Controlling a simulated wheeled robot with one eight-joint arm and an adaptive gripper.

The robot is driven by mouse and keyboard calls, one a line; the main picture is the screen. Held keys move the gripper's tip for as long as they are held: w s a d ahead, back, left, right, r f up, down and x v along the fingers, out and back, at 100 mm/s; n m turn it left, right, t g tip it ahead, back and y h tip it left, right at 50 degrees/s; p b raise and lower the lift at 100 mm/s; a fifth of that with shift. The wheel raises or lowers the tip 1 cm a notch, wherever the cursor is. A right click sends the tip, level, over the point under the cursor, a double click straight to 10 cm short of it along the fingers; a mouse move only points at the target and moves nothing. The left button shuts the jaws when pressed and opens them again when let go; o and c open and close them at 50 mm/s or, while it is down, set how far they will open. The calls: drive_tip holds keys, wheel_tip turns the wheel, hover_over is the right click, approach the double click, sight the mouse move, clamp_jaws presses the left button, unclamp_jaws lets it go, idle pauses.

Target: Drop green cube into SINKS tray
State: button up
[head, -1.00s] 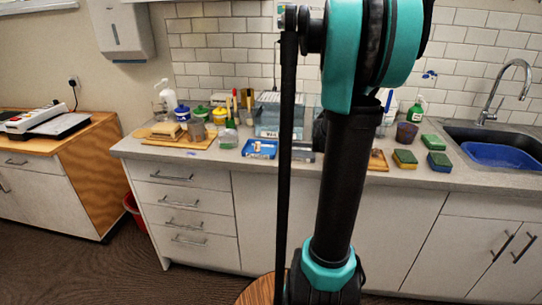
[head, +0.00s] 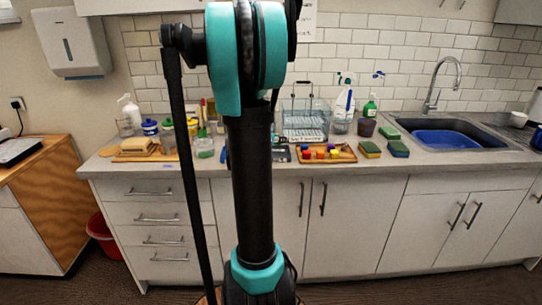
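A wooden tray (head: 347,157) on the counter, just right of my arm, holds several small coloured cubes (head: 320,153), among them red, yellow and blue or purple ones. I cannot make out a green cube for certain. No tray with a readable SINKS label shows. A sliver of blue (head: 223,155) shows at the left edge of my arm, and the rest of it is hidden. My arm stands upright across the middle of the view. My gripper is not visible.
A dish rack (head: 305,124) stands behind. Jars (head: 151,128) and a sandwich-like stack (head: 136,145) are at left. A red bin (head: 103,232) stands on the floor.

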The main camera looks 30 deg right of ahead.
drive_tip(key=shift+f, duration=1.75)
drive_tip(key=o, duration=1.1)
drive_tip(key=shift+s, duration=0.1)
drive_tip(key=v, duration=1.2)
drive_tip(key=shift+d+r, duration=0.1)
